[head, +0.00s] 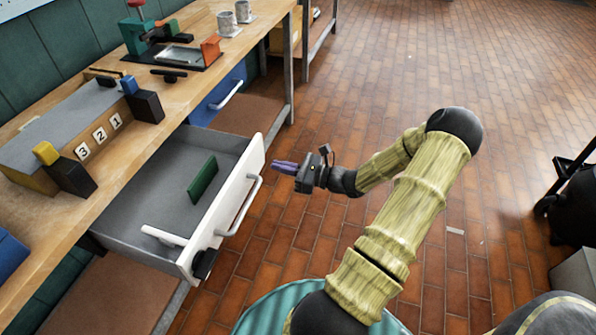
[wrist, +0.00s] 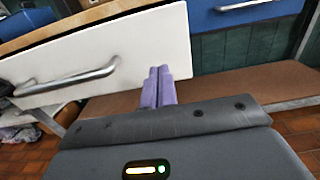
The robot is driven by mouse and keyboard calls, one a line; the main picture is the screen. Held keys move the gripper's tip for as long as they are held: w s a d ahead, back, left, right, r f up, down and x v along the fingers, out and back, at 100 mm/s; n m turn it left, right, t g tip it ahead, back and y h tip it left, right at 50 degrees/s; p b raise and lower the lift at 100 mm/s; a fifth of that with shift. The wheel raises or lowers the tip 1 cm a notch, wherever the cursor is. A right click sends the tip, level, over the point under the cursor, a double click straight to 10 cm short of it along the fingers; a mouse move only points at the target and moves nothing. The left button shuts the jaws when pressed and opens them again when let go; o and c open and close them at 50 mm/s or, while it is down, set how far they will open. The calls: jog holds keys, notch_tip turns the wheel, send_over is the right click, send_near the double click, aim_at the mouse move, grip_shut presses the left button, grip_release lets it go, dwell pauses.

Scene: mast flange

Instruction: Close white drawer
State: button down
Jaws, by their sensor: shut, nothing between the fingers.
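The white drawer (head: 228,208) stands pulled out from under the wooden workbench, with its grey inside showing in the head view. A metal bar handle (head: 240,206) runs along its front. A green block (head: 202,179) and a small white piece (head: 164,236) are inside it. My gripper (head: 285,167) is shut and empty, with its purple fingers just in front of the far end of the drawer front. In the wrist view, the shut fingers (wrist: 158,86) point at the right part of the white front (wrist: 120,55), beside the handle (wrist: 68,80). I cannot tell whether they touch it.
A blue drawer (head: 222,98) sits shut under the bench beyond the white one. The bench top (head: 150,85) holds a numbered box (head: 75,130), a green and red device (head: 140,35) and metal mugs (head: 228,22). The tiled floor (head: 330,90) is open in front.

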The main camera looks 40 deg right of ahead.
aim_at(258, 161)
jog(key=x, duration=0.4)
jog(key=shift+w, duration=0.1)
dwell(0.3)
